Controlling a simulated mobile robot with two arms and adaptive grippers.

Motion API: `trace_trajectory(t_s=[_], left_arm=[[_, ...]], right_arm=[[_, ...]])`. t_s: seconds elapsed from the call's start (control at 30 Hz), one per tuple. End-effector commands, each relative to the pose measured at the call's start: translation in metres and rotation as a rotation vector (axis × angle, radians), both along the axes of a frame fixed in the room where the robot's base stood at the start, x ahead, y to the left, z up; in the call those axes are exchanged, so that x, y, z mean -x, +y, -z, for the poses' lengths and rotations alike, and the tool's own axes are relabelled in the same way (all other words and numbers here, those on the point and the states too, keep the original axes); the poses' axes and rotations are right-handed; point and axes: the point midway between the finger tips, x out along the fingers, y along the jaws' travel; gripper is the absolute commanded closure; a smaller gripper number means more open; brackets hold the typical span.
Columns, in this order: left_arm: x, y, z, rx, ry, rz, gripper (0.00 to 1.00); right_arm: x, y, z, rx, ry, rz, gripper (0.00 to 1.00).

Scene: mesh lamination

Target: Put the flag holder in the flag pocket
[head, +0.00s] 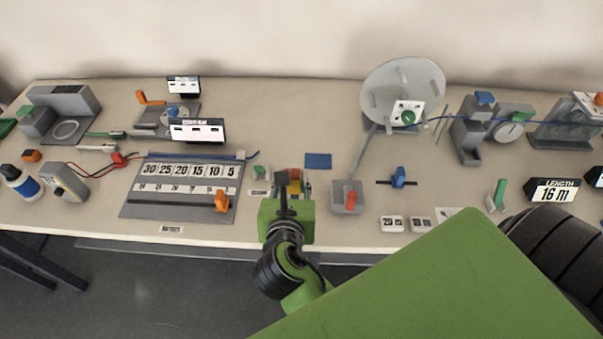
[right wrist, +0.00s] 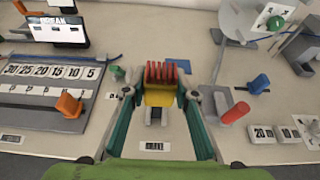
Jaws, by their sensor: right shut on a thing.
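A yellow block with a row of red upright fins (right wrist: 161,73), seemingly the flag holder, sits between the fingers of my right gripper (right wrist: 160,94) in the right wrist view. The gripper (head: 293,187) is shut on it near the table's front middle. In the head view only a small red and yellow part shows, and the gripper hides the rest. A small grey piece (right wrist: 154,116) shows just in front of the yellow block. I cannot tell which thing is the flag pocket. My left gripper is in neither view.
A grey number board (head: 135,207) lies left of the gripper. A grey box with a red lever (head: 350,201) stands close to its right. A blue flat pad (head: 318,161) lies behind. Small number tiles (head: 392,224) lie at the front right.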

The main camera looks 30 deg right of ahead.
Motion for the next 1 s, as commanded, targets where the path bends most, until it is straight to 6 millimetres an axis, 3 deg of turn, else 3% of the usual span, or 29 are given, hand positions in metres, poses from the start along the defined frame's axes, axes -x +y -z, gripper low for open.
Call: trace_trajectory(t_s=[0.27, 0.43, 0.77, 1.0], left_arm=[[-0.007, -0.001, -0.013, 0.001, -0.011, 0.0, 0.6], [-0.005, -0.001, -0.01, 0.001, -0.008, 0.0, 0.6], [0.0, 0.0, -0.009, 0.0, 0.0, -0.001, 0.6], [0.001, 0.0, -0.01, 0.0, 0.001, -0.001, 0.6]], right_arm=[[-0.063, -0.033, 0.027, 0.003, -0.002, 0.001, 0.95], [-0.085, -0.044, 0.063, 0.002, 0.001, 0.0, 0.95], [-0.105, -0.054, 0.09, 0.002, 0.0, 0.001, 0.95], [-0.104, -0.053, 0.118, 0.002, 0.001, -0.001, 0.95]])
